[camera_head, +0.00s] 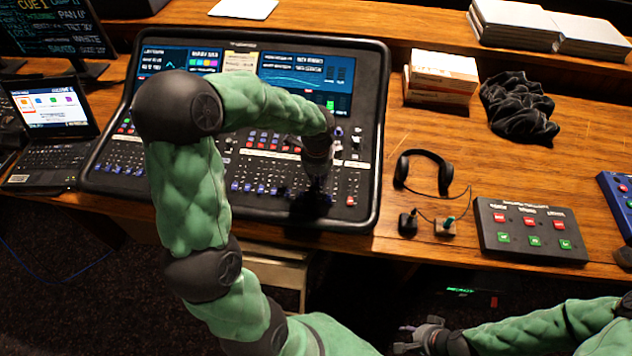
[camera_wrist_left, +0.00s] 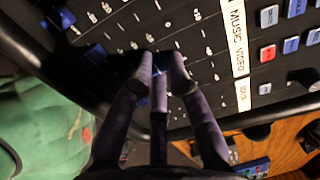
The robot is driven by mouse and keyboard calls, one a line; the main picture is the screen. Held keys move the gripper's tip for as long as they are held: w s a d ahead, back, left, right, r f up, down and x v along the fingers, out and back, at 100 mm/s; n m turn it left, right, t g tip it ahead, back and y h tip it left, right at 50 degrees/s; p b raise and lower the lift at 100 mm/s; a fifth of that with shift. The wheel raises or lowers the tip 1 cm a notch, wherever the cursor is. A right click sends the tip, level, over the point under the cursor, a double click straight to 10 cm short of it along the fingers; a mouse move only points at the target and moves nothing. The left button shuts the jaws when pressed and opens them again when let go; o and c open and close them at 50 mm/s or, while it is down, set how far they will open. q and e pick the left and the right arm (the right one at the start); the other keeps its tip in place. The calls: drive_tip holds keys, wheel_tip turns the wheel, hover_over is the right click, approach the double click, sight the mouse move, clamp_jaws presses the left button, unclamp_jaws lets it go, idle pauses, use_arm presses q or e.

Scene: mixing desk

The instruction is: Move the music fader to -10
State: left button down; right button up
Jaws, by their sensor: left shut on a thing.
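The mixing desk (camera_head: 366,130) has rows of buttons and blue-capped faders along its front. My left gripper (camera_head: 315,193) reaches down over the faders at the desk's front right. In the left wrist view, its dark fingers (camera_wrist_left: 160,66) are shut around a fader cap, which is mostly hidden between them; a bit of blue shows. A white label strip (camera_wrist_left: 236,42) beside it reads MUSIC and VIDEO. Other blue fader caps (camera_wrist_left: 95,55) lie to the left. The fader's scale value is not readable. My right gripper (camera_head: 408,338) is open and empty, low at the right, off the desk.
A laptop (camera_head: 48,115) stands left of the desk. To the right are headphones (camera_head: 445,172), a button box (camera_head: 528,230), a black cloth (camera_head: 518,105) and stacked boxes (camera_head: 440,75). The wooden table between them has some free room.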

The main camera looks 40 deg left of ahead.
sight(317, 183)
use_arm(q)
drive_tip(key=shift+w+a, duration=0.1)
drive_tip(key=c, duration=1.4)
unclamp_jaws()
drive_tip(key=shift+o, duration=0.2)
drive_tip(key=shift+r, duration=0.1)
wheel_tip(317, 183, up, 12)
drive_tip(key=s, duration=0.1)
drive_tip(key=shift+d, duration=0.35)
drive_tip(key=shift+f, duration=0.2)
